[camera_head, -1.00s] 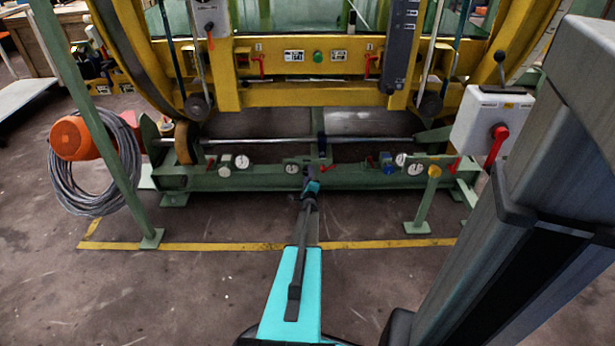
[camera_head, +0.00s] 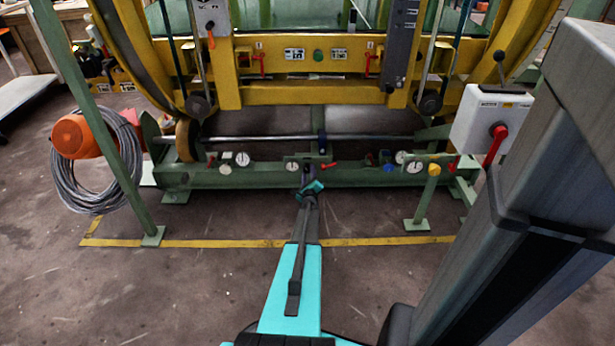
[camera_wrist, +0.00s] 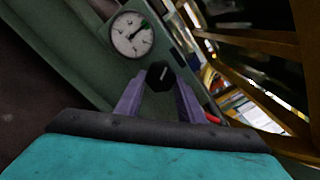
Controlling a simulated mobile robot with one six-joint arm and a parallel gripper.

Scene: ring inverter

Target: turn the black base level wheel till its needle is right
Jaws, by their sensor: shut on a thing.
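The black base level wheel (camera_wrist: 160,75) sits on the green base beam, between the two purple fingers of my gripper (camera_wrist: 158,92) in the wrist view. My gripper is shut on it. Its round white gauge (camera_wrist: 132,34) is just beyond, up and left, with a dark needle toward the upper right near a green mark; the exact reading is too small to tell. In the head view my gripper (camera_head: 310,184) reaches the beam at its middle, beside the small gauge (camera_head: 291,166); the wheel is mostly hidden there.
The green beam (camera_head: 250,178) also carries other gauges (camera_head: 242,159), red levers and a blue knob (camera_head: 386,156). The yellow ring frame (camera_head: 310,94) stands above. A white switch box (camera_head: 490,120) is at right, an orange reel with grey cable (camera_head: 75,140) at left.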

